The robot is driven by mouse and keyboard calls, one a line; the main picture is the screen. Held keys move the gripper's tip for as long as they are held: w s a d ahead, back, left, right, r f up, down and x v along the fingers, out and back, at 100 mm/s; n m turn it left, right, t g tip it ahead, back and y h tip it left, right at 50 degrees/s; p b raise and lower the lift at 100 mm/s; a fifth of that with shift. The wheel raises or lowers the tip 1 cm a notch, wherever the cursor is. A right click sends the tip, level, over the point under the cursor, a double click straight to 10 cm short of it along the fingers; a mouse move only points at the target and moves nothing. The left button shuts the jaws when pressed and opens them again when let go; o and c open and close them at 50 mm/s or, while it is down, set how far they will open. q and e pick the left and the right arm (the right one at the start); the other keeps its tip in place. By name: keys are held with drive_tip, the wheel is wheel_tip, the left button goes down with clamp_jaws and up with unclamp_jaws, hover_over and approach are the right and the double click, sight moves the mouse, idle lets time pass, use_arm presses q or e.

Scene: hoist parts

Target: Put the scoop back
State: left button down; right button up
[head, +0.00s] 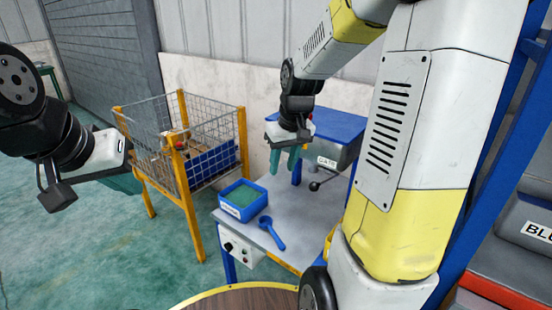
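A blue scoop (272,234) lies on the grey worktable (293,247), its round bowl toward the back and its handle toward the front. Just left of it stands a blue box (243,213) with a white label and green contents. My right gripper (285,170) is above the back of the table, its teal fingers pointing down with a gap between them and nothing seen in it. It is apart from the scoop and the box. My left gripper (125,183) is at the left, away from the table. Its fingers are mostly hidden behind its own body.
A blue-topped unit (335,124) with a labelled front and a black-knobbed lever (315,186) stands at the table's back. A yellow-framed wire cage (178,150) stands to the left. A round wooden top (245,302) is at the bottom. Green floor is free at the left.

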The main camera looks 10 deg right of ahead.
drive_tip(key=s+a+r+t, duration=0.1)
drive_tip(key=s+r+t, duration=0.1)
drive_tip(key=s+r, duration=0.3)
drive_tip(key=s+a+r+m+t+y, duration=0.1)
drive_tip(key=s+r, duration=0.4)
drive_tip(key=s, duration=0.6)
drive_tip(key=shift+a+r+m+t, duration=0.3)
drive_tip(key=shift+a+t, duration=0.1)
drive_tip(key=shift+a, duration=0.25)
drive_tip(key=shift+d, duration=0.1)
